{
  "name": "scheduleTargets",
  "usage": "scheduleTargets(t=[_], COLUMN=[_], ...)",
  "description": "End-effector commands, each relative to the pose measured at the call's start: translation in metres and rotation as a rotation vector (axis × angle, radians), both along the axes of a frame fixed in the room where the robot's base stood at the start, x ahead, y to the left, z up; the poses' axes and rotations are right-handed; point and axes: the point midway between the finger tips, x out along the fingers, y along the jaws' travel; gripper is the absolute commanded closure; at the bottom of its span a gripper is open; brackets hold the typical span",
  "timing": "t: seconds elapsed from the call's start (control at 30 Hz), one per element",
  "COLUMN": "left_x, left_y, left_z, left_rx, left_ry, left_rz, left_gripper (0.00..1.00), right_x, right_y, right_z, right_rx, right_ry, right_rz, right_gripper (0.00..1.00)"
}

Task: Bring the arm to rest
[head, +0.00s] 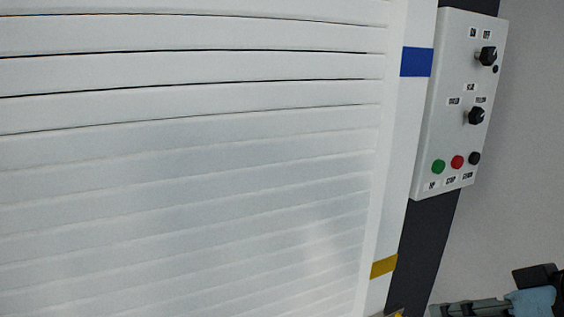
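My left arm and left gripper are not in the head view. At the bottom right corner, part of what looks like my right arm comes in, with a light blue cap and a black piece. The grey part at its left end, which may be my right gripper (468,309), is cut off by the lower edge. I cannot tell whether it is open or shut, and no object shows in it.
A white slatted roller shutter (190,190) fills most of the view. Its right frame bears a blue band (416,62) and a yellow band (384,267). A control box (449,115) with knobs and coloured buttons is to its right, beside a plain grey wall (520,180).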

Motion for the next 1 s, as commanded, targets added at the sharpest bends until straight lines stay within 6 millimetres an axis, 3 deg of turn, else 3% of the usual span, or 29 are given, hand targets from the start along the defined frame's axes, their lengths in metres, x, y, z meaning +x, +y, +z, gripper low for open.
scheduleTargets(t=[0.03, 0.2, 0.5, 0.87, 1.0], left_x=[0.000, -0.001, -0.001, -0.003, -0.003], left_y=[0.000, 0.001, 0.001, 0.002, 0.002], left_z=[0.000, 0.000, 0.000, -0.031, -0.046], left_rx=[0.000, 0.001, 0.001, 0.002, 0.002], left_ry=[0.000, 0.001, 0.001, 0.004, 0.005], left_rz=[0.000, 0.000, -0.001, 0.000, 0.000], left_gripper=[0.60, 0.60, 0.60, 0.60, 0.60], right_x=[-0.021, -0.076, -0.164, -0.144, -0.147], right_y=[0.006, 0.002, -0.019, -0.030, -0.035], right_z=[-0.011, -0.032, -0.037, -0.169, -0.238], right_rx=[-0.043, -0.200, -0.401, -0.406, -0.406], right_ry=[0.033, 0.141, 0.342, 0.380, 0.404], right_rz=[-0.006, -0.053, -0.192, -0.190, -0.192], right_gripper=[0.43, 0.43, 0.43, 0.43, 0.43])
